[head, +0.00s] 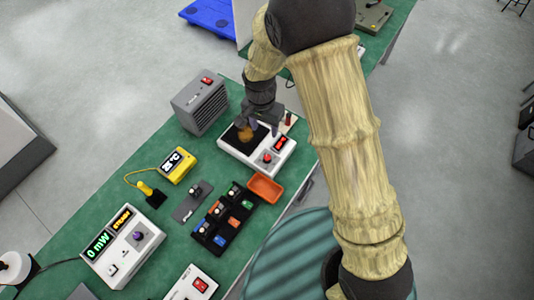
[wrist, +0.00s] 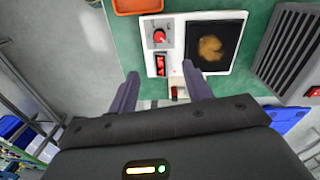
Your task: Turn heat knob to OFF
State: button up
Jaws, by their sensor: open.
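The heat knob is a red knob (wrist: 160,37) on the white hot plate unit (wrist: 150,19), beside a small dark display with red characters (wrist: 161,65). In the head view the red knob (head: 267,157) is on the front face of the unit (head: 256,169). The dark plate (wrist: 229,52) carries an orange-brown patch (wrist: 210,47). My gripper (wrist: 160,82) is open and empty, its two dark fingers apart near the unit's edge; in the head view my gripper (head: 262,126) hangs over the far part of the unit. The knob's pointer setting is too small to read.
A grey vented box (head: 201,102) stands left of the unit. An orange tray (head: 265,188) and a black bin rack (head: 222,220) are in front. A yellow meter (head: 178,165) and a white meter box (head: 123,246) stand further left. A red-topped post (wrist: 174,92) is near my fingers.

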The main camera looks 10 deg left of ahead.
aim_at(267, 157)
jog(key=f+p, duration=0.1)
jog(key=f, duration=0.4)
jog(key=f+p, duration=0.2)
jog(key=f, duration=0.4)
jog(key=d+f+p, duration=0.1)
jog(key=f+p, duration=0.1)
jog(key=f, duration=0.4)
jog(key=shift+s+f, duration=0.1)
jog(key=shift+f, duration=0.05)
jog(key=c, duration=1)
